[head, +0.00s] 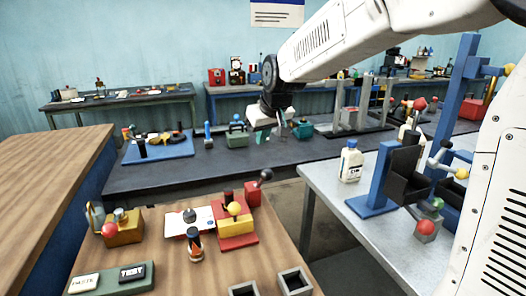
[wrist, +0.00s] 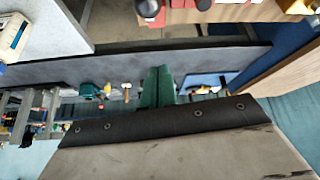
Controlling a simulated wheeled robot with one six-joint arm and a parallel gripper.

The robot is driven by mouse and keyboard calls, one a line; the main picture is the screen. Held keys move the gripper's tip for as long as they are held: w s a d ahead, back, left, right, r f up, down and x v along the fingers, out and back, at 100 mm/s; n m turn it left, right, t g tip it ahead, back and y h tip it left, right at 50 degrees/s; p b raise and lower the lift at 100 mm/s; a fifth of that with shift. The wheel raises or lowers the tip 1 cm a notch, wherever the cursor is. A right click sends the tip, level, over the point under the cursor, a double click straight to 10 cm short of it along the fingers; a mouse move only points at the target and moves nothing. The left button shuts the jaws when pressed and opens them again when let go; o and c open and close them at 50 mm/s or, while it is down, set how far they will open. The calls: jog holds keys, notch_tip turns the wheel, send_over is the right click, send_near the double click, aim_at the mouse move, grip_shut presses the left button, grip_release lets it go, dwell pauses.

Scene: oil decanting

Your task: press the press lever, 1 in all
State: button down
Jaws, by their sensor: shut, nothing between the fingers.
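My gripper (head: 281,137) hangs over the dark middle bench, with its fingers shut and empty. In the wrist view its green fingers (wrist: 157,85) are together. Several levers stand in the head view, and I cannot tell for certain which is the press lever. A lever with a yellow ball (head: 461,173) is by the blue stand on the grey table at the right. A red and yellow block with a yellow-knobbed lever (head: 235,209) and a red block with a dark-knobbed lever (head: 265,175) stand on the near wooden table. My gripper is apart from all these.
A white bottle (head: 350,161) stands on the grey table (head: 323,178). A blue tray (head: 130,154) with tools lies on the dark bench (head: 240,168). A tall blue post (head: 459,85) rises at the right. A gap of floor separates the near tables.

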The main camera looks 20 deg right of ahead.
jog(key=d+x, duration=0.1)
jog(key=x, duration=0.9)
jog(key=shift+s+f, duration=0.15)
jog(key=shift+s, duration=2)
